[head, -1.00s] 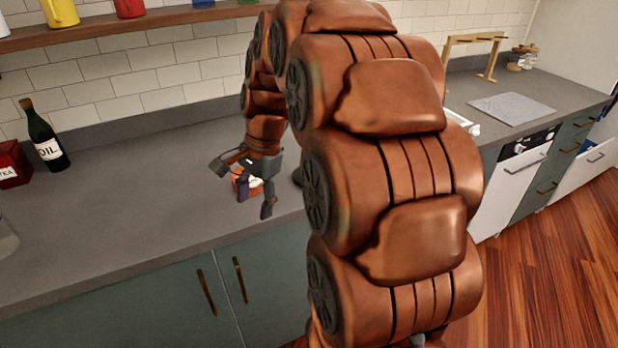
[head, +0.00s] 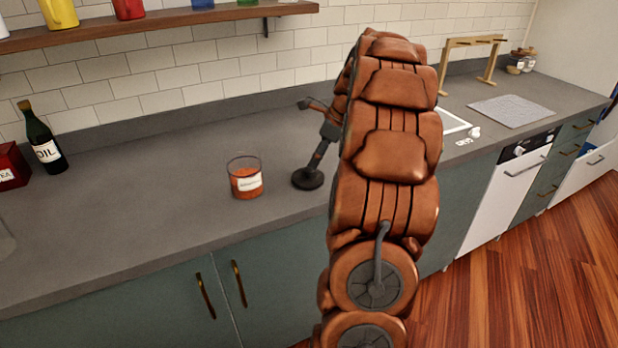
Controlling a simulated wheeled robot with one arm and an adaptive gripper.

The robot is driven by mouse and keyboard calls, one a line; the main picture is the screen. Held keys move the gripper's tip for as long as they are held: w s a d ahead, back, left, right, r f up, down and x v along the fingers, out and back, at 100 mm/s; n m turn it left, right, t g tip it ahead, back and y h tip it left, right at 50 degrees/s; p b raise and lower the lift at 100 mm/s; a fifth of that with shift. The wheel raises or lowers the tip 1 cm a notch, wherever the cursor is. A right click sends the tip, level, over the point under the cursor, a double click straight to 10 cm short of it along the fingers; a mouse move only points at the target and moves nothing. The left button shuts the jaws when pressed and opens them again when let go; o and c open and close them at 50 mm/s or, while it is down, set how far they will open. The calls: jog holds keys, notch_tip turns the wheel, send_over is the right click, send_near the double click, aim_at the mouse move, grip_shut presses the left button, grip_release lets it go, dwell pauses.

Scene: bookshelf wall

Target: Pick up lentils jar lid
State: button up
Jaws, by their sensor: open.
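The dark round lid (head: 308,179) lies on the counter just right of the lentils jar (head: 246,180). The jar is clear glass with orange-red lentils and a white label; it stands upright with its top uncovered. My gripper (head: 308,136) is open, with its fingers spread beside and above the lid. One finger reaches down to the lid's upper side in the picture; I cannot tell if it touches. The other finger points left, higher up. My arm hides part of the gripper.
A dark oil bottle (head: 44,140) and a red tea tin (head: 12,166) stand at the left of the grey counter (head: 150,210). A wooden shelf (head: 150,22) runs above. A wooden rack (head: 470,58) stands far right.

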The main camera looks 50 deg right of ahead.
aim_at(309, 169)
jog(key=shift+w+p+x, duration=0.15)
jog(key=shift+p+x, duration=0.2)
jog(key=shift+x, duration=1.1)
jog(key=shift+w+p+x, duration=0.1)
jog(key=shift+p+x, duration=0.25)
jog(key=shift+x, duration=1.1)
jog(key=shift+d+r, duration=0.15)
grip_shut()
